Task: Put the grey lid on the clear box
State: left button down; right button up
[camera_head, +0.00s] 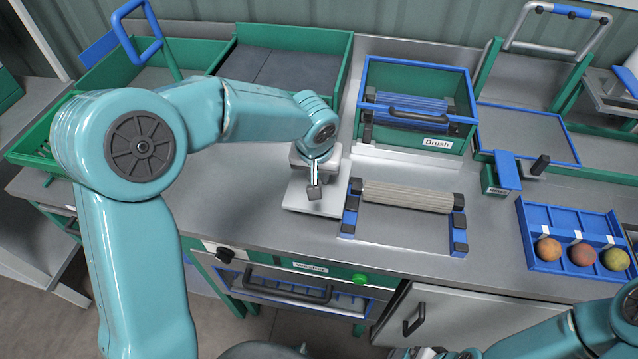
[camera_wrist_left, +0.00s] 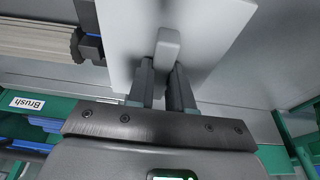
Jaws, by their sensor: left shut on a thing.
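The grey lid (camera_head: 298,198) is a pale flat plate over the counter, left of the roller stand in the head view. In the left wrist view the lid (camera_wrist_left: 222,35) fills the upper middle, with a small light grey handle standing on it. My left gripper (camera_head: 314,188) is above the lid, and its two fingers (camera_wrist_left: 167,75) are shut on that handle. Whether the lid touches what is below it I cannot tell. I cannot make out the clear box in either view. My right arm enters at the lower right of the head view, with its gripper at the bottom edge, mostly cut off.
The roller stand (camera_head: 349,210) is close to the lid's right. Behind it is the green bin labelled Brush (camera_head: 437,143). A blue tray (camera_head: 585,222) with three round fruits is at the right. Green-walled bins (camera_head: 290,38) line the back left. The front counter strip is clear.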

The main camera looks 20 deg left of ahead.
pick_arm(q)
jog(key=f, duration=0.3)
jog(key=shift+s+a+f, duration=0.1)
jog(key=shift+s+f, duration=0.15)
jog(key=shift+f, duration=0.25)
jog(key=shift+w+f, duration=0.15)
jog(key=shift+w, duration=0.15)
jog(key=shift+s+f+b, duration=0.15)
jog(key=shift+s+b, duration=0.1)
jog(key=shift+b, duration=0.15)
jog(key=c, duration=1)
grip_release()
jog(key=shift+w, duration=0.1)
